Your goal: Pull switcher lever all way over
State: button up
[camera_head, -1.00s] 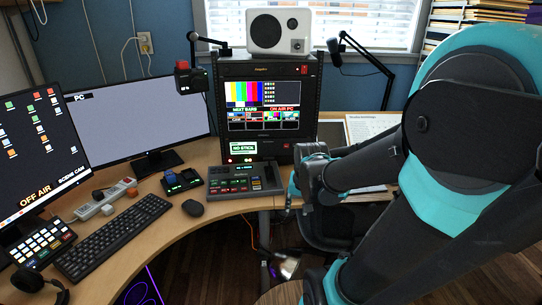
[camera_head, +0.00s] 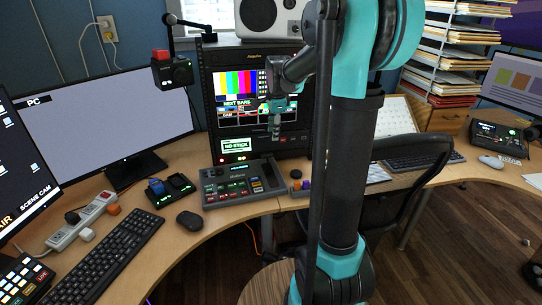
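The switcher (camera_head: 228,189) is a dark grey panel with several coloured buttons. It lies on the wooden desk in front of the equipment rack. Its lever is too small to make out clearly at the panel's right side. My gripper (camera_head: 274,132) points downward in front of the rack's screen, above and apart from the switcher in the picture. Its fingers look narrow and close together, but I cannot tell whether they are open or shut. Nothing is seen held in it.
The rack screen (camera_head: 236,88) shows colour bars and "NEXT BARS". A small controller with knobs (camera_head: 297,185) sits right of the switcher. A mouse (camera_head: 189,220), keyboard (camera_head: 110,262) and dock (camera_head: 171,190) lie to its left. A black chair (camera_head: 408,205) stands right of my arm.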

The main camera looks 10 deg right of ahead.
aim_at(272, 155)
jog(key=f, duration=0.4)
jog(key=w+f, duration=0.1)
jog(key=f, duration=0.4)
jog(key=w+f, duration=0.1)
jog(key=f, duration=0.3)
jog(key=shift+w+a+f, duration=0.1)
jog(key=shift+w+f, duration=0.05)
jog(key=shift+w, duration=0.1)
jog(key=shift+c, duration=0.5)
grip_shut()
